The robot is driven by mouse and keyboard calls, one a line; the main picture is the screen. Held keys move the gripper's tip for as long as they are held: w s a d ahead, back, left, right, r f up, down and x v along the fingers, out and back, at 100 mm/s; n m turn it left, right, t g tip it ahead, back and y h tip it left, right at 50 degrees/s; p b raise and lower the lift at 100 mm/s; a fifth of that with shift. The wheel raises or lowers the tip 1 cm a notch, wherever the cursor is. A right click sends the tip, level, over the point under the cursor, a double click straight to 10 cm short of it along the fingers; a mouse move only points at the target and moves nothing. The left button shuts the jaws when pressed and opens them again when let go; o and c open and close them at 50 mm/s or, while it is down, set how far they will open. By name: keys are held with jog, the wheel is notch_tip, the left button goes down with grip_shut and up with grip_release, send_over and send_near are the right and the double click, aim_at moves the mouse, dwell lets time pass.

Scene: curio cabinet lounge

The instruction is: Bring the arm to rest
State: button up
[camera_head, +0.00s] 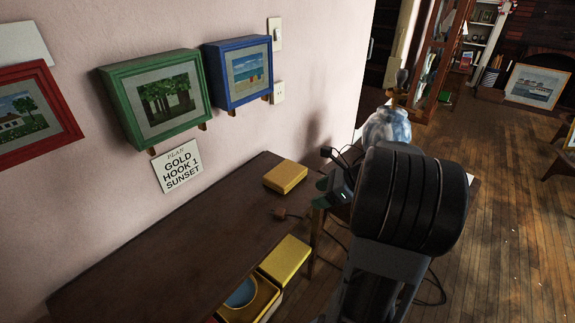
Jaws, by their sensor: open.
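My arm rises at the right of the middle, its large dark joint covering part of the view. My gripper (337,172) shows just left of that joint, near the right end of the brown wooden table (160,235). It is open, and I see nothing held in it. Much of the gripper is hidden by the arm. A blue-and-white rounded vase (386,127) stands behind the arm, partly hidden. A small green thing (321,184) shows beside the gripper; I cannot tell what it is.
A yellow box (286,176) sits on the table; another yellow piece (285,259) is lower down. Wooden floor (500,220) is open at right.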

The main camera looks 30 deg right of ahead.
jog(key=w+d+r+m+t+h+p, duration=0.15)
jog(key=d+m+h, duration=0.45)
jog(key=m, duration=0.6)
jog(key=w+d+r+m+t+h, duration=0.25)
jog(key=d+m+h, duration=0.3)
jog(key=m, duration=0.55)
jog(key=s+a+r+m+g+y+p, duration=0.1)
jog(key=s+a+r+m+g+p, duration=0.1)
jog(key=a+m, duration=0.5)
jog(key=s+a+r+m+g+y+p, duration=0.2)
jog(key=s+a+r+m+p, duration=0.3)
jog(key=a, duration=0.8)
jog(key=s+a+r+m+g+y+p, duration=0.1)
jog(key=s+a+r+m+g+p, duration=0.2)
jog(key=a+m, duration=0.7)
jog(key=s+r+p, duration=0.1)
jog(key=s+p, duration=0.1)
jog(key=shift+s+r+p, duration=0.25)
jog(key=shift+s+p, duration=0.1)
jog(key=shift+s, duration=0.05)
